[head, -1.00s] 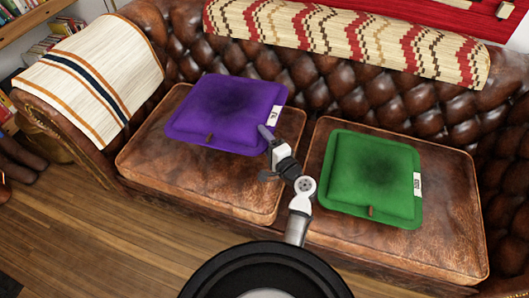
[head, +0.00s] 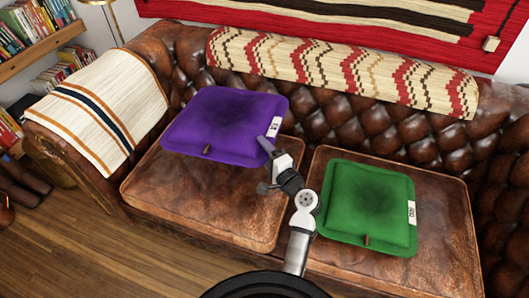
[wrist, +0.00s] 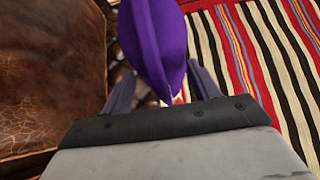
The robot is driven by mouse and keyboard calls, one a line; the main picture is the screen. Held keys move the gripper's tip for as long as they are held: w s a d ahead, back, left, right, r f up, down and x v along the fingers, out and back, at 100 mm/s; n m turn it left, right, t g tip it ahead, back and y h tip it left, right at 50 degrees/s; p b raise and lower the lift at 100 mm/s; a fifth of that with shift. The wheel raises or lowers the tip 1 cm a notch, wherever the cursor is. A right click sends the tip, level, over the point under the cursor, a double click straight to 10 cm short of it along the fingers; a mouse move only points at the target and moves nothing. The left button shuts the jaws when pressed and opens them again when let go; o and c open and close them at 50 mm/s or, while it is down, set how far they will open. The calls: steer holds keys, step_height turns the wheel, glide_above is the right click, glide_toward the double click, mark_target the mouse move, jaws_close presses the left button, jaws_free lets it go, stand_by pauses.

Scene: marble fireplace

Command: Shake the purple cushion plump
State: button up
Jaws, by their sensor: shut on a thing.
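The purple cushion (head: 225,118) is held up over the left seat of the brown leather sofa, its broad face showing in the head view. My gripper (head: 267,146) is shut on its right edge, near the front corner and just below a white label. In the wrist view the purple cushion (wrist: 155,40) shows edge-on, rising from between the two fingers of my gripper (wrist: 160,88). The part pinched between the fingers is mostly hidden. Its underside is hidden in the head view.
A green cushion (head: 368,205) lies on the right seat (head: 440,225), close to my arm. The left seat (head: 205,205) is bare below the purple cushion. A striped throw (head: 105,105) covers the left armrest; a patterned blanket (head: 340,72) lies along the backrest.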

steer(key=shift+r, duration=0.1)
step_height(320, 180, up, 7)
steer(key=p, duration=0.6)
steer(key=shift+r, duration=0.1)
steer(key=shift+f+b, duration=3.6)
steer(key=shift+f, duration=0.2)
step_height(320, 180, up, 7)
steer(key=p, duration=0.6)
steer(key=shift+r, duration=0.2)
step_height(320, 180, down, 7)
steer(key=b, duration=0.6)
steer(key=shift+f, duration=0.2)
steer(key=shift+r, duration=0.15)
